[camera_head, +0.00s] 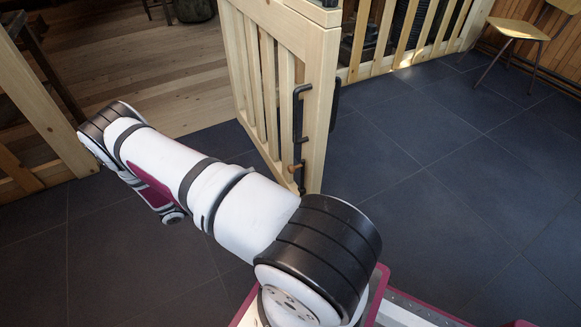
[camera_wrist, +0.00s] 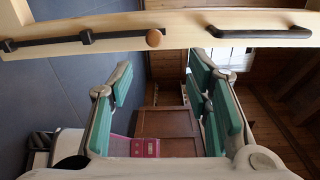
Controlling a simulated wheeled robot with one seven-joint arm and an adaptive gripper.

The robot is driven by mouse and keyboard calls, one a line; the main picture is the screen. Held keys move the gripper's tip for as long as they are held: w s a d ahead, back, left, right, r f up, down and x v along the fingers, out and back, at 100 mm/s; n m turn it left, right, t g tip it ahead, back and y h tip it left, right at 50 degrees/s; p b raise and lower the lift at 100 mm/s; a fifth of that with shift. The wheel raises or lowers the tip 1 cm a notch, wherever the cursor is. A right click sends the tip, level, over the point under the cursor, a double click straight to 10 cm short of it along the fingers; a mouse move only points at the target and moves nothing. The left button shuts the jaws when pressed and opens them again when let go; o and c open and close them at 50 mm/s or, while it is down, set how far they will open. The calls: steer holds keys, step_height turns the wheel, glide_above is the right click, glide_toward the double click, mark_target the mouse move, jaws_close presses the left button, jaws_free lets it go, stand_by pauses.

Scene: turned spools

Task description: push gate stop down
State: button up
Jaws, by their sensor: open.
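The wooden gate (camera_head: 243,60) stands open at the middle of the head view. A black gate stop rod (camera_head: 299,125) with a round wooden knob (camera_head: 297,168) runs up its end post. In the wrist view the post lies across the top, with the rod (camera_wrist: 110,36) at left and the knob (camera_wrist: 153,38) near the middle. My gripper (camera_wrist: 163,72) is open and empty, its green-padded fingers spread below the knob in that picture. No contact with the knob shows. In the head view my arm reaches left, and I cannot make out the gripper.
A black handle (camera_wrist: 258,32) sits on the same post, right of the knob in the wrist view. A slatted fence (camera_head: 400,35) and a chair (camera_head: 517,30) stand at the back right. Dark tiled floor (camera_head: 450,160) right of the gate is clear.

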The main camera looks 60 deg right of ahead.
mark_target(289, 170)
steer(key=shift+n, duration=0.5)
steer(key=x, duration=0.4)
steer(key=b+x, duration=0.1)
steer(key=x, duration=0.4)
steer(key=f+b+x, duration=0.1)
steer(key=x, duration=0.4)
steer(key=shift+s+d+f, duration=0.1)
steer(key=shift+s+d, duration=0.05)
steer(key=shift+s, duration=0.05)
jaws_close()
